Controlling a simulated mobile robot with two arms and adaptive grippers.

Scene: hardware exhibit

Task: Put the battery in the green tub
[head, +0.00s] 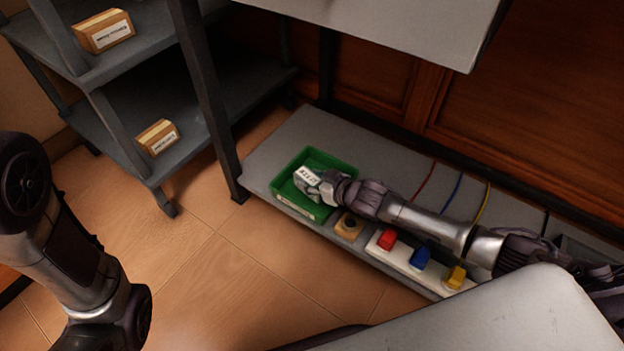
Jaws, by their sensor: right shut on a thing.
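The green tub (283,186) stands at the left end of a low grey shelf. My right gripper (314,183) is at the tub, reaching in from the right over its near right side. It is shut on a small white block with dark lettering, which I take to be the battery (306,174). The battery is over or inside the tub; I cannot tell whether it touches the bottom. My right gripper and wrist hide part of the tub. My left arm shows at the left edge, but its gripper is out of view.
Beside the tub are a tan block with a dark hole (349,226) and a white strip with red (387,239), blue (420,258) and yellow (455,277) pieces. Coloured wires lie behind my right arm. A grey tabletop (400,28) overhangs. A shelf rack (130,120) stands left.

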